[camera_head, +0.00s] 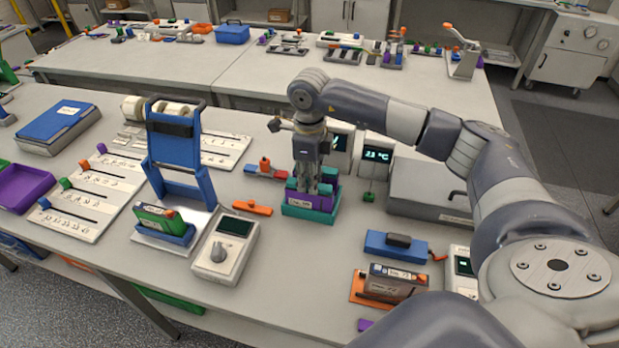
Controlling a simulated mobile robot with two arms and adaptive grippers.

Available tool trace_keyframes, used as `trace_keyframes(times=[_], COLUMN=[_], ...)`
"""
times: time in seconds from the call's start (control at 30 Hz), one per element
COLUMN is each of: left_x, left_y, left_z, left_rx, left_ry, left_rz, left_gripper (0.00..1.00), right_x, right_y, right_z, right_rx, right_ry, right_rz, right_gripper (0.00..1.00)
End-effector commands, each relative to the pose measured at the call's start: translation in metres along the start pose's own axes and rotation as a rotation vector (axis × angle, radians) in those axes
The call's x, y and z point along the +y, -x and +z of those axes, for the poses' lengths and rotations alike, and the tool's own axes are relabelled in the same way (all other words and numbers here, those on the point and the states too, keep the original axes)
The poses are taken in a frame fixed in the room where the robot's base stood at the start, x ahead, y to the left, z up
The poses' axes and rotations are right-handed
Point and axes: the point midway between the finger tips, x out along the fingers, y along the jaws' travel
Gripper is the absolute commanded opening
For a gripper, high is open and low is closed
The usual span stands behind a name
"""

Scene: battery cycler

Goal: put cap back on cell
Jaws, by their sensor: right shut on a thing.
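My right gripper (315,190) points straight down at a purple labelled block (310,201), which looks like a cell, standing upright in a teal holder (297,211). The gripper is shut at the block's top, between teal pieces on either side. The fingers hide what lies between them, so I cannot tell a cap apart from the block. A green labelled cell (158,220) stands in a blue cradle at the left. A dark labelled cell (397,273) sits in an orange cradle at the front right. My left gripper is not in view.
A blue stand (176,148) rises at the left. A handheld meter (226,250), an orange piece (252,208) and a blue block with a dark handle (396,246) lie around the holder. A grey box (430,190) is at the right. The front-centre tabletop is clear.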

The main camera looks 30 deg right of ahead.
Motion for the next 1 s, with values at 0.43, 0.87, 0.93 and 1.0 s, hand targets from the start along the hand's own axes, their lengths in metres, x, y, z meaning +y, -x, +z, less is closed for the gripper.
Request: trace_keyframes(times=[0.43,0.87,0.93,1.0], left_x=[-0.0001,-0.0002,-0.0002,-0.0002], left_y=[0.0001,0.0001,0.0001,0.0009], left_z=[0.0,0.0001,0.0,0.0], left_rx=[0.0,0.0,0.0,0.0], left_ry=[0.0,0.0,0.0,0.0], left_rz=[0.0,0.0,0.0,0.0], left_gripper=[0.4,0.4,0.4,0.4], right_x=[-0.0001,0.0,0.0,0.0], right_y=[0.0002,0.0,0.0002,0.0012], right_z=[0.0,0.0,0.0,0.0], right_rx=[0.0,0.0,0.0,0.0], right_ry=[0.0,0.0,0.0,0.0], right_rz=[0.0,0.0,0.0,0.0], right_gripper=[0.42,0.62,0.62,0.62])
